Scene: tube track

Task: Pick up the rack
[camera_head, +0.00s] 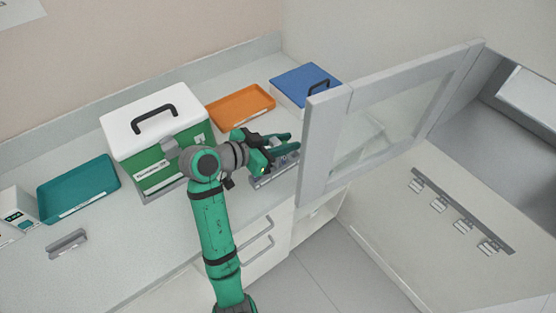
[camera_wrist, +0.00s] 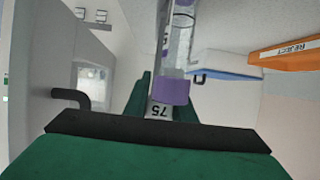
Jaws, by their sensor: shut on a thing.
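A small grey rack (camera_head: 262,182) is at the counter's front edge, left of the open glazed door, partly hidden by my gripper (camera_head: 284,146). In the wrist view my gripper (camera_wrist: 160,92) is shut on the rack, whose pale piece marked "75" (camera_wrist: 158,111) shows between the green fingers. A clear tube with a purple cap (camera_wrist: 175,92) is at the rack, close to the fingers. I cannot tell whether the rack touches the counter. Another grey rack (camera_head: 67,243) lies on the counter at the far left.
The open glazed door (camera_head: 325,145) stands close to the right of my gripper. A green box with a white lid (camera_head: 150,115), an orange tray (camera_head: 240,106), a blue-lidded box (camera_head: 305,85) and a teal tray (camera_head: 78,188) stand on the counter. Drawer handles (camera_head: 255,243) protrude below.

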